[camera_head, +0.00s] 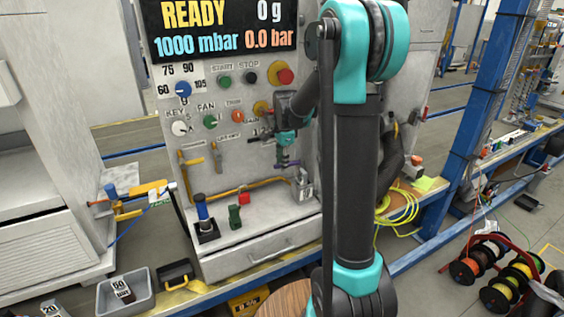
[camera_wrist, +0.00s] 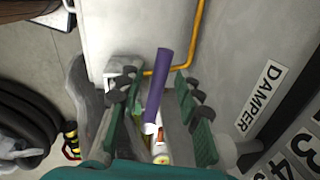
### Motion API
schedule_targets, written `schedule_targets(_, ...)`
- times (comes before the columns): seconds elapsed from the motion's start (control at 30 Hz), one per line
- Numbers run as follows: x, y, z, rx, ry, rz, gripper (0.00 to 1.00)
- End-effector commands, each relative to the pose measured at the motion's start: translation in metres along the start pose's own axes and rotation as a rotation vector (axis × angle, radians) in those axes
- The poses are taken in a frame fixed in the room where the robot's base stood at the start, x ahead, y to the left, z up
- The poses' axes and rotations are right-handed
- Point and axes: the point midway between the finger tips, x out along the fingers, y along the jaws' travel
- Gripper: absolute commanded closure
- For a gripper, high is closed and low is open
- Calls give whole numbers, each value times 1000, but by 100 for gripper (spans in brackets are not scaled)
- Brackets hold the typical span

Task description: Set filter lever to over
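A purple lever (camera_wrist: 158,85) lies between the two green-padded fingers of my gripper (camera_wrist: 154,95) in the wrist view. Gaps show on both sides of it, so the fingers are open around it and not clamped. In the head view my gripper (camera_head: 284,149) is at the right part of the grey panel (camera_head: 250,165), with a bit of purple lever (camera_head: 288,164) just below it. No readable label names this lever as the filter lever. My arm hides the panel's right side.
A DAMPER label (camera_wrist: 261,97) is on the panel beside my gripper. A yellow pipe (camera_head: 240,188) runs below, near a grey padlock-like block (camera_head: 302,187). Two brass-coloured levers, one here (camera_head: 190,170), are further left. A display (camera_head: 218,30) reads READY.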

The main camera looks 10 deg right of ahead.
Motion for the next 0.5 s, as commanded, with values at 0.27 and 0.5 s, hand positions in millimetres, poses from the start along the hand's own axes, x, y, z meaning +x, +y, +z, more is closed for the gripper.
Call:
schedule_targets(0.27,0,0,0,0,0,0,100)
schedule_targets(0.5,0,0,0,0,0,0,100)
